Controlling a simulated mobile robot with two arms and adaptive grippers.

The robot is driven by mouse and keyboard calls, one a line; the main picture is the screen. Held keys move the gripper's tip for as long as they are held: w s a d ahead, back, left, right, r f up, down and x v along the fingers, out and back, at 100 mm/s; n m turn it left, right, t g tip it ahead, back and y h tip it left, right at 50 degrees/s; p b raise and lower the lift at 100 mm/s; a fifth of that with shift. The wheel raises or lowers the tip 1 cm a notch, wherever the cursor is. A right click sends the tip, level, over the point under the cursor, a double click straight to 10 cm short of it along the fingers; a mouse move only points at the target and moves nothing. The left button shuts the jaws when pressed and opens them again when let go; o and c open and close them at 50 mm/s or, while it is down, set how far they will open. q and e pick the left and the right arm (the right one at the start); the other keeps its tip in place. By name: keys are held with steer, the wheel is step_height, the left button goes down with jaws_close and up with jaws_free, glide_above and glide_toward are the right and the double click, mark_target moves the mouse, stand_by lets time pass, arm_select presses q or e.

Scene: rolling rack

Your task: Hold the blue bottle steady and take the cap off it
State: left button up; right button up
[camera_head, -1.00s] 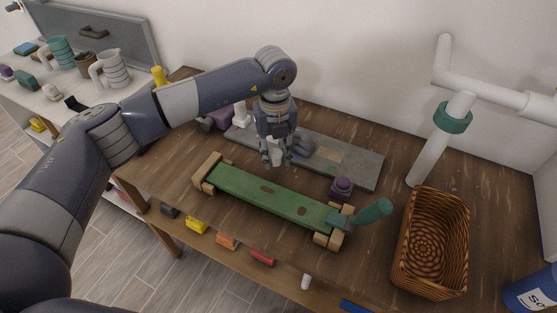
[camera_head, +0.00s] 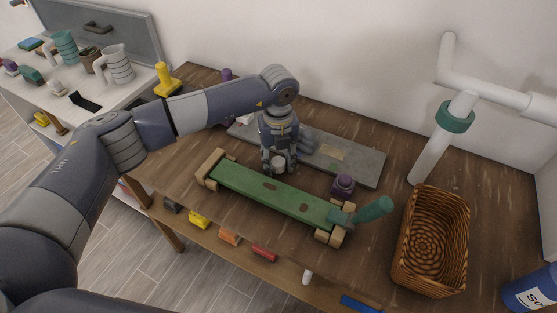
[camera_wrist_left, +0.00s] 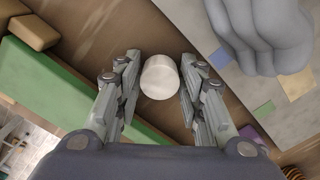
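A blue round container (camera_head: 532,289) with a white label lies partly in frame at the lower right of the head view; I cannot tell whether it is the bottle, and no cap shows on it. My left gripper (camera_head: 279,166) is low over the wooden table, behind the green board. A small white cylinder (camera_head: 279,164) is between its fingers. In the left wrist view, the fingers (camera_wrist_left: 160,72) are apart on both sides of the white cylinder (camera_wrist_left: 160,78), with narrow gaps. My right gripper is not in view.
A purple object (camera_head: 343,185) and a wicker basket (camera_head: 467,235) stand right. A white pipe (camera_head: 430,150) rises behind.

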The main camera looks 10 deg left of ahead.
mark_target(278, 162)
arm_select(q)
steer(key=shift+r, duration=0.1)
steer(key=shift+r, duration=0.25)
step_height(278, 162, up, 12)
steer(key=b, duration=0.2)
steer(key=shift+f, duration=0.2)
